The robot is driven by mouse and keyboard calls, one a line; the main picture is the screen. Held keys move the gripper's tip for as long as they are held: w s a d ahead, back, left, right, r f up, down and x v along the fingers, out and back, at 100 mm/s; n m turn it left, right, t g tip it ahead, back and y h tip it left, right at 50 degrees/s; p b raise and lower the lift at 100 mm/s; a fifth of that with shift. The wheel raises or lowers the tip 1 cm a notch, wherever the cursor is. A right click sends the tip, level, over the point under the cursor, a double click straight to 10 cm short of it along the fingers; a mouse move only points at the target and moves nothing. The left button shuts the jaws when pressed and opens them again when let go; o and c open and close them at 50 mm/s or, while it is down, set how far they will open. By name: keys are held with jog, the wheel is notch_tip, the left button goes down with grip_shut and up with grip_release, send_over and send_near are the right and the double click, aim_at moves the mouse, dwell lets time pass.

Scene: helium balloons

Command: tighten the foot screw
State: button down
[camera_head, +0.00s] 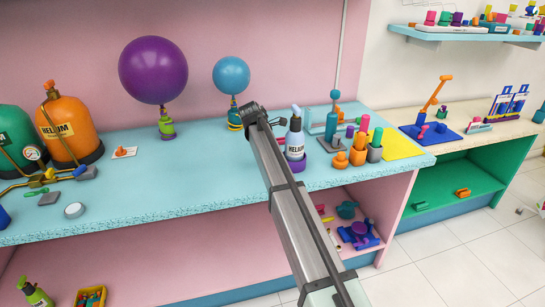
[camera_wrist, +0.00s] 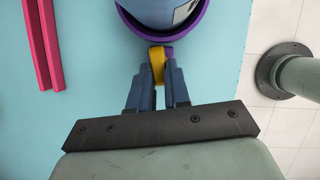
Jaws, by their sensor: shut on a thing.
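A small helium cylinder (camera_head: 295,140) stands upright on the blue bench, its bottom set in a purple foot (camera_head: 294,164). In the wrist view, the cylinder's lower part (camera_wrist: 158,10) and the curved purple foot (camera_wrist: 200,28) show at the top. A yellow foot screw (camera_wrist: 157,62) sticks out of the foot toward me. My gripper (camera_wrist: 158,78) is shut on this screw, one dark blue finger on each side. In the head view my arm reaches to the cylinder's left side and hides the fingers and the screw.
Two balloons on small stands, a purple one (camera_head: 153,70) and a blue one (camera_head: 231,75), are left of my arm. Orange blocks (camera_head: 357,156) and colored pegs are right of the cylinder. Two pink bars (camera_wrist: 42,45) lie left in the wrist view.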

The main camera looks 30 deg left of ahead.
jog(key=m, duration=0.2)
jog(key=m+g+h, duration=0.1)
jog(key=m, duration=0.1)
jog(key=m+g, duration=0.1)
jog(key=m, duration=0.1)
jog(key=shift+w+a+m+h, duration=0.3)
jog(key=shift+w+a, duration=0.1)
jog(key=m, duration=0.2)
jog(key=m+g, duration=0.1)
jog(key=m, duration=0.1)
jog(key=m+g, duration=0.1)
jog(key=shift+w+m, duration=0.3)
jog(key=shift+m, duration=0.1)
jog(key=c, duration=1.4)
grip_release()
jog(key=shift+o, duration=0.2)
jog(key=shift+r, duration=0.15)
